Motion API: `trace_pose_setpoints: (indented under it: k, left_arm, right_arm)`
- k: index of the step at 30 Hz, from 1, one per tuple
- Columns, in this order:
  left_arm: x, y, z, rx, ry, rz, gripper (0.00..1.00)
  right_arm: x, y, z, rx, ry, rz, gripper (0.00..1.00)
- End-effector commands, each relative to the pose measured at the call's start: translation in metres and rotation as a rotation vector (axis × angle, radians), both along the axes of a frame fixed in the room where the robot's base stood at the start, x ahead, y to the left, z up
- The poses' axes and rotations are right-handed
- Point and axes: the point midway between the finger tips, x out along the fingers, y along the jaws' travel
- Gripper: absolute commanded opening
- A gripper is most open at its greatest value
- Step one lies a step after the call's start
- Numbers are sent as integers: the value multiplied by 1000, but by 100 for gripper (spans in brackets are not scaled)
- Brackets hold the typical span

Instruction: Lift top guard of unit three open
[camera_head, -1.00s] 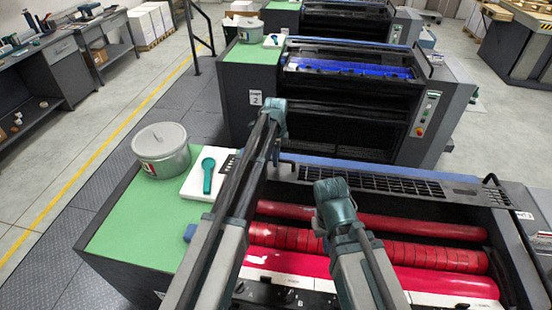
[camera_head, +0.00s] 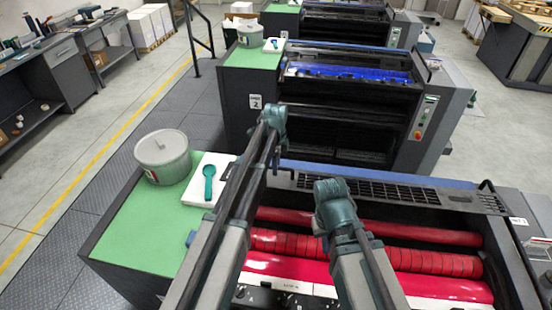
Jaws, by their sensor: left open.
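Unit three is the near printing unit (camera_head: 445,260) with exposed red rollers at the lower right. Its top guard looks like the dark slotted grille (camera_head: 380,191) across the top behind the rollers. It looks about flat; I cannot tell how far it is raised. A black handle (camera_head: 487,186) stands at its right end. My left gripper (camera_head: 276,163) is small and dark near the grille's left end, open; I see no clear contact. My left arm hides part of the unit's left side. My right arm is folded over the rollers, and its gripper is not visible.
A green side top (camera_head: 135,225) holds a grey bucket (camera_head: 163,160) and a white pad with a teal tool (camera_head: 208,182). Unit two (camera_head: 330,115), with blue rollers, stands behind. A dark walkway (camera_head: 90,215) runs along the left.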

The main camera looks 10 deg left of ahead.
Motion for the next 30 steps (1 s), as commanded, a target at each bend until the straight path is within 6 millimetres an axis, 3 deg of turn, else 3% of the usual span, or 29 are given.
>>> trace_pose_setpoints:
  k: [1,6,15,30]
  left_arm:
    - [-19,-2,2,0,0,-1,50]
    - [-59,-10,6,0,0,-2,50]
    - [-116,-21,11,0,0,-1,50]
    - [-122,-23,11,0,0,0,50]
  right_arm:
    - [0,0,2,0,0,-1,0]
    - [0,0,6,0,0,-3,0]
    - [0,0,11,1,0,-6,0]
    - [0,0,11,1,0,-7,0]
